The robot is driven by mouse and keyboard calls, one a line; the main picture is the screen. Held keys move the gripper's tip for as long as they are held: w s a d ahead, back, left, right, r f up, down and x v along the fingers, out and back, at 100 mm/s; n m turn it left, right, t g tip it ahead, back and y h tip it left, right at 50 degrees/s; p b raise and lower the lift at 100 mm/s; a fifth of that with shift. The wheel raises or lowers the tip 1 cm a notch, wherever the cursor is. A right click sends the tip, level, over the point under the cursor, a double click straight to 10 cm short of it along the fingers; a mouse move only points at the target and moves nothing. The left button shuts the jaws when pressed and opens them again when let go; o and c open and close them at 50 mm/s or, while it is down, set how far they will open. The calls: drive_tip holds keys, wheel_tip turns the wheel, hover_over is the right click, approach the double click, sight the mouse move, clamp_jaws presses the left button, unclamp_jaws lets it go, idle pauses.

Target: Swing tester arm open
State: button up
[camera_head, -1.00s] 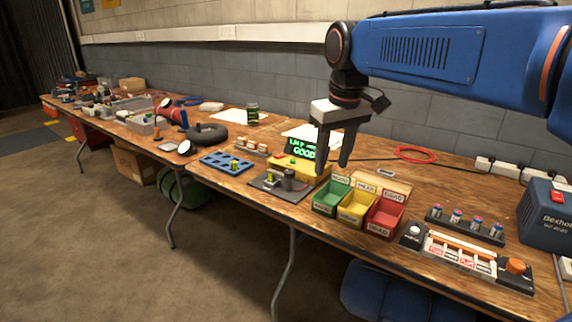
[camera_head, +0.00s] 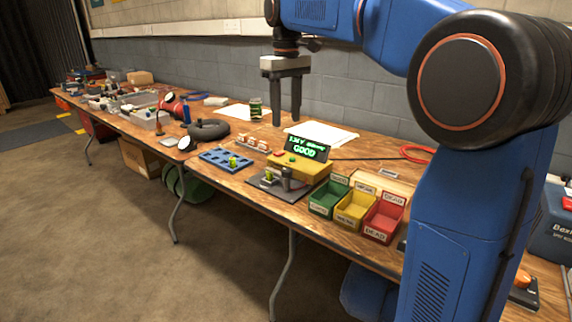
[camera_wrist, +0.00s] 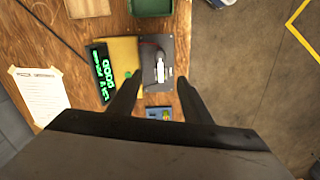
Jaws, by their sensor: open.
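The battery tester is a yellow box (camera_head: 302,168) with a tilted black display (camera_head: 307,148) whose green text includes "GOOD". In front of it is a dark grey plate (camera_head: 268,187) with a small arm mechanism (camera_head: 286,178) and a yellow-green piece (camera_head: 268,176). In the wrist view the arm mechanism (camera_wrist: 160,68) lies over the plate (camera_wrist: 168,88), beside the yellow box (camera_wrist: 124,62). My gripper (camera_head: 287,122) is open and empty, pointing down, above and behind the tester in the head view. Its fingers also show in the wrist view (camera_wrist: 155,92), clear of the plate.
Green (camera_head: 327,199), yellow (camera_head: 355,209) and red (camera_head: 384,217) bins stand right of the tester. A blue tray (camera_head: 225,160) lies left, with a white-topped rack (camera_head: 257,143) behind it. White paper (camera_head: 322,134) lies behind the tester.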

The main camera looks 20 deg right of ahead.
sight(286, 169)
wheel_tip(286, 169, down, 16)
drive_tip(key=shift+r, duration=0.1)
idle(0.5)
clamp_jaws()
